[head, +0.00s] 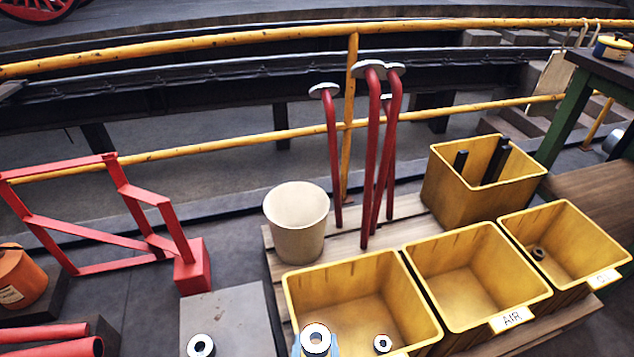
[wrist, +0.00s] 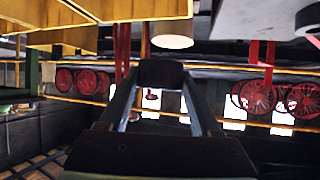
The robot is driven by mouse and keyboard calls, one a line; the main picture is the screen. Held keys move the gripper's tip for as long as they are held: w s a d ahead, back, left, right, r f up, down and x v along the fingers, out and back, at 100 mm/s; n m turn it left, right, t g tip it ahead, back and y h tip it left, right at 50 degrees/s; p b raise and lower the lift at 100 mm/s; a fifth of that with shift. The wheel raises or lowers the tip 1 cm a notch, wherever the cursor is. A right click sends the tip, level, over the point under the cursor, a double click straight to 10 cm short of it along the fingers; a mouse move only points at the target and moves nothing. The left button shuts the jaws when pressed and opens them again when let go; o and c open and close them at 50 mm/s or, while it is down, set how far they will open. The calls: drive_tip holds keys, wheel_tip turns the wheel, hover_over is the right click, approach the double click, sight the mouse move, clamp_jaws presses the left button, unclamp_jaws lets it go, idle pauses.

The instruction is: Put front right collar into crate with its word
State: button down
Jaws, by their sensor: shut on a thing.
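A pale metal collar (head: 316,338) shows at the bottom middle of the head view, with bits of my blue gripper (head: 315,350) on both sides of it. My gripper is shut on this collar; most of the gripper is below the frame edge. In the wrist view my gripper (wrist: 160,75) shows as two fingers meeting at a dark tip, and the held collar cannot be made out. Three yellow crates stand in a row: a left crate (head: 345,262), a middle crate (head: 462,232) labelled AIR, and a right crate (head: 552,210) whose label is hard to read. The left crate's label is cut off.
One collar (head: 201,345) sits on a grey block (head: 225,312). Another collar (head: 382,343) lies in the left crate and a dark one (head: 538,253) in the right crate. A cream bucket (head: 297,235), tall red rods (head: 372,160) and a yellow bin (head: 455,190) stand behind the crates.

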drive_tip(key=s+r+p, duration=0.2)
drive_tip(key=r+p, duration=1)
drive_tip(key=s+r+p, duration=0.3)
drive_tip(key=r+p, duration=0.8)
drive_tip(key=r, duration=0.1)
drive_tip(key=shift+s+r+p, duration=0.15)
drive_tip(key=shift+s+p, duration=0.1)
drive_tip(key=shift+p, duration=0.15)
